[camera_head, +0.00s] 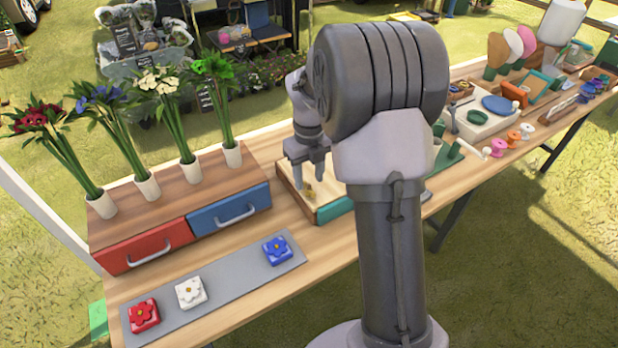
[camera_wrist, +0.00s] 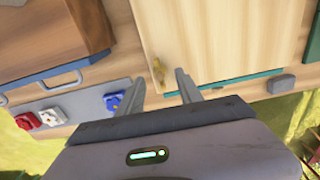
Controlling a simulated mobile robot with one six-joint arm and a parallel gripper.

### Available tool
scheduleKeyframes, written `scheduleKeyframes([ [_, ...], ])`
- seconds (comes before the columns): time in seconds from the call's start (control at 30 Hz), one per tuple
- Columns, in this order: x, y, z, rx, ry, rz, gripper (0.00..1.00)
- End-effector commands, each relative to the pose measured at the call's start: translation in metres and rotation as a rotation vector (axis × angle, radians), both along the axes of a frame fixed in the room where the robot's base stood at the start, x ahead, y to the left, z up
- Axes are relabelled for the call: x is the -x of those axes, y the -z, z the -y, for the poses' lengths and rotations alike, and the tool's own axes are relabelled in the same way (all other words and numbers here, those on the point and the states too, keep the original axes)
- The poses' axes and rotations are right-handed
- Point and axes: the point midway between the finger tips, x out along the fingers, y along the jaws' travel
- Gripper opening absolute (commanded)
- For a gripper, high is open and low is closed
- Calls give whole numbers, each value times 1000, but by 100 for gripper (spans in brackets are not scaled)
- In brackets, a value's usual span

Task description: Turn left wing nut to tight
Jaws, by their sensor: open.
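A small brass wing nut (camera_head: 308,190) stands near the left end of a pale wooden board (camera_head: 292,196) with teal edging. It also shows in the wrist view (camera_wrist: 158,74), just beyond the fingertips and roughly between them. My gripper (camera_head: 310,182) points down over the board with its two fingers apart, one to each side of the nut. In the wrist view my gripper (camera_wrist: 161,78) is open, and nothing is held. No second wing nut shows; my arm hides much of the board in the head view. I cannot tell whether the fingers touch the nut.
A wooden drawer box with a red drawer (camera_head: 145,253) and a blue drawer (camera_head: 230,208) stands left of the board, with several vases of flowers on top. A grey mat (camera_head: 232,272) with three flower blocks lies in front. More items stand along the table at right.

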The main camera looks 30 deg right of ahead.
Motion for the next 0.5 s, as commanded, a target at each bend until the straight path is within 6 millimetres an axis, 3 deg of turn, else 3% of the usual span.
scheduleKeyframes([
  [0.1,-1,-45,0,2,1,5,43],
  [0.3,-1,-112,0,2,0,6,43],
  [0.5,-1,-151,0,1,0,4,43],
])
